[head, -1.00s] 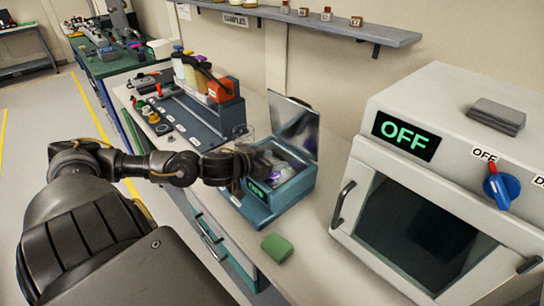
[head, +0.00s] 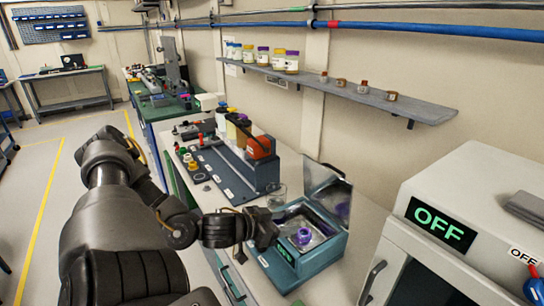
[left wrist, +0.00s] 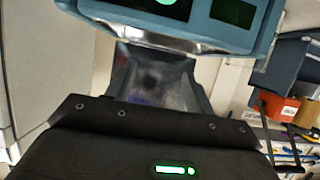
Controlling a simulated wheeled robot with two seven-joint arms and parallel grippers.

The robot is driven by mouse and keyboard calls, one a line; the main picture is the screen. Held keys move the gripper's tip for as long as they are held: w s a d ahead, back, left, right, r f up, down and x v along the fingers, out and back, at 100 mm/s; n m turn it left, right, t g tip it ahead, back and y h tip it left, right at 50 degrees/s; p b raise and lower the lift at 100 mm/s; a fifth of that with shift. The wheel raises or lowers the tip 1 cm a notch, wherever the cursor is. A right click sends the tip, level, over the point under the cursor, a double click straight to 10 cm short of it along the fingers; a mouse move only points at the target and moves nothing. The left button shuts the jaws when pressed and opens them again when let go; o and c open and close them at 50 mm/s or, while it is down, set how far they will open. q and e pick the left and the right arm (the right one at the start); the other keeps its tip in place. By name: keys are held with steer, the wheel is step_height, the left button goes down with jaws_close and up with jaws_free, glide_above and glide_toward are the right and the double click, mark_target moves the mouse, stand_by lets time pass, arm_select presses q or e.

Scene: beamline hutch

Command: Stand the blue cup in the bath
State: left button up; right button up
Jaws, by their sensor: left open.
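The bath is a teal box (head: 318,263) with a metal inside, a green display and its lid (head: 327,188) standing open. A small violet-blue cup-like thing (head: 303,237) is inside it, seemingly upright; I see no other blue cup. My left gripper (head: 268,233) is at the bath's left rim, beside the cup-like thing and apart from it. It is open and seems empty; its fingertips are small and dark. In the left wrist view, teal casing (left wrist: 230,38) with a green light fills the top, and the dark gripper body covers the bottom. My right gripper is not in view.
A clear glass beaker (head: 277,197) stands behind the bath. A dark rack (head: 240,172) with coloured bottles is to the left. A white oven-like cabinet (head: 450,190) marked OFF is close on the right. A wall shelf (head: 350,88) runs above.

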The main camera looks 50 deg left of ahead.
arm_select(q)
steer(key=shift+p+v, duration=0.45)
steer(key=shift+v, duration=1.3)
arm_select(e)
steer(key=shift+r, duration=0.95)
